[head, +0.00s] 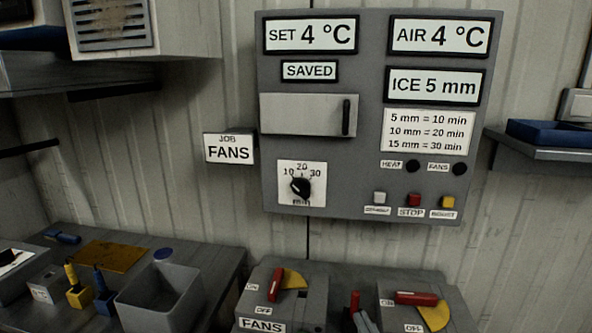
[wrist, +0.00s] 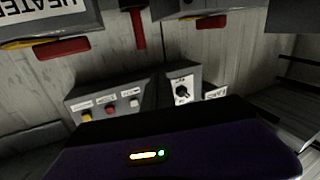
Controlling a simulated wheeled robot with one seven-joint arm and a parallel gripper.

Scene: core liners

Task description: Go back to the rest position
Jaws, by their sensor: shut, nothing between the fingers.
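The dark purple housing of my gripper (wrist: 165,150) fills the bottom of the wrist view, with a small yellow and green light strip on it. The fingers cannot be made out, and I see nothing held. The wrist view looks upside down. It shows the grey control panel's buttons and dial beyond the housing. In the head view the control panel (head: 360,165) hangs on the wall, its small cover (head: 300,115) shut. It reads SET 4 °C, AIR 4 °C, ICE 5 mm and SAVED.
The FANS switch box (head: 310,300) has a steeply tilted red handle. The right switch box (head: 445,295) has a nearly level one. A red and grey item (head: 355,300) stands between them. A grey bin (head: 145,315) and yellow and blue plugs stand left. A shelf (head: 545,150) juts out right.

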